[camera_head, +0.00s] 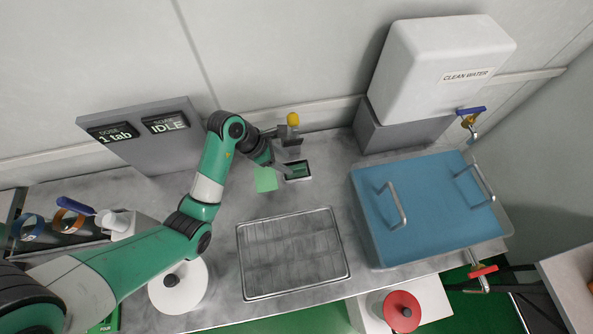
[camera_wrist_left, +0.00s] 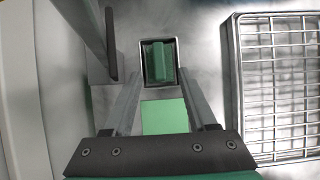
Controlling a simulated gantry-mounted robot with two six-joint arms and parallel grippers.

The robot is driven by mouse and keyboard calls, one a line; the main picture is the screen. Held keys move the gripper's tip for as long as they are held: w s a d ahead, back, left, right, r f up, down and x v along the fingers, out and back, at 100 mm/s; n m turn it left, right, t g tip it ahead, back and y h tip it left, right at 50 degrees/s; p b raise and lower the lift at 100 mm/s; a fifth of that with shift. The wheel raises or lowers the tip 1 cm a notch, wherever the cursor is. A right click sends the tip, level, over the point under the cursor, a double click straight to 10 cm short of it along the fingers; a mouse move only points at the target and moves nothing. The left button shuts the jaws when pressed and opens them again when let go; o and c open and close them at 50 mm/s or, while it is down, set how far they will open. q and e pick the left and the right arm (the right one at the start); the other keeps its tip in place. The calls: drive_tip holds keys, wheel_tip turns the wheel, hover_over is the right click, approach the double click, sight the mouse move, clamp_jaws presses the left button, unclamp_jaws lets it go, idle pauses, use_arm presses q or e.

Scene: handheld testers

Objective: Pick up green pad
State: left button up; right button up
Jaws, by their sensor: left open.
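A green pad (camera_wrist_left: 158,62) lies in a small dark, metal-rimmed tray (camera_wrist_left: 174,46) on the counter; in the head view the pad (camera_head: 299,170) is partly hidden by my gripper. My left gripper (camera_head: 283,167) is open and empty, just left of the tray. In the left wrist view its two fingers (camera_wrist_left: 161,74) point toward the tray, one on each side of the pad, apart from it. Whether the tips are down at pad height I cannot tell. A flat light green square (camera_head: 265,179) lies on the counter beside the tray. My right gripper is not in view.
A grey post with a yellow knob (camera_head: 293,119) stands close behind the tray. A wire rack (camera_head: 292,252) lies in front. A blue-lidded basin (camera_head: 428,207) and white water tank (camera_head: 436,62) are right. A white round container (camera_head: 178,286) is front left.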

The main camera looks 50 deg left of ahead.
sight(296, 167)
use_arm(q)
drive_tip(key=b+x, duration=0.3)
drive_tip(key=x, duration=0.1)
drive_tip(key=shift+w+f, duration=0.1)
drive_tip(key=shift+w+d+f, duration=0.2)
drive_tip(key=shift+w+f, duration=0.05)
drive_tip(key=shift+f, duration=0.15)
drive_tip(key=shift+r, duration=0.1)
clamp_jaws()
